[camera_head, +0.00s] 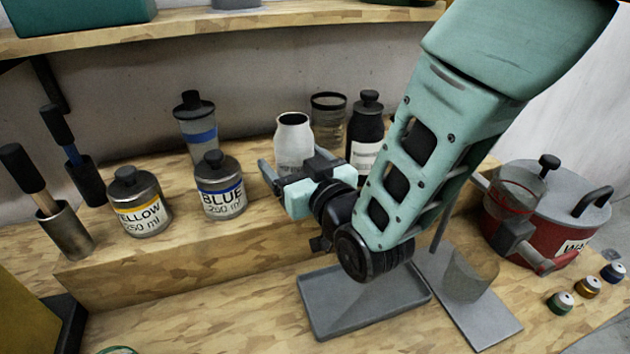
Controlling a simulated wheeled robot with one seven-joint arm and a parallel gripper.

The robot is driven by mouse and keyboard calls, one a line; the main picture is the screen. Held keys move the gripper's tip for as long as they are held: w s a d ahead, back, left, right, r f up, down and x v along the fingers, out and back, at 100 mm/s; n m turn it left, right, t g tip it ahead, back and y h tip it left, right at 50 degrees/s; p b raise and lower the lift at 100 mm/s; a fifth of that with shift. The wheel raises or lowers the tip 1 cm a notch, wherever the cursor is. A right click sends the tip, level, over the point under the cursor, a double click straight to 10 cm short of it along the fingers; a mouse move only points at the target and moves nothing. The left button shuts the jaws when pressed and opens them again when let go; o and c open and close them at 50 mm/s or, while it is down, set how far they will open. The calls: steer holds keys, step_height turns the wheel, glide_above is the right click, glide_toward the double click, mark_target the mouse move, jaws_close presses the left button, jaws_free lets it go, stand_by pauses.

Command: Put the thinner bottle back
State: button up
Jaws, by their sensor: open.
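No label in view reads "thinner", so I cannot tell for sure which bottle is meant. A clear, whitish bottle (294,138) with an open dark mouth stands upright on the raised wooden step. My gripper (294,172) is open in front of it, one finger toward each side of its lower part; I cannot tell whether they touch it. A dark bottle (366,127) with a black stopper and a white label stands to the right, partly hidden by my arm. A clear jar (328,117) with a dark rim stands between and behind them.
YELLOW (138,207) and BLUE (220,190) jars and a blue-banded bottle (196,130) stand left on the step (160,262). A grey tray (330,318) lies below my arm. A red pot (545,230) and small capped pots are at right. A shelf (180,36) overhangs behind.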

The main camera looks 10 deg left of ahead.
steer(key=p+v, duration=0.6)
steer(key=v, duration=0.4)
steer(key=shift+s+d, duration=0.25)
steer(key=shift+s, duration=0.05)
steer(key=shift+w, duration=0.1)
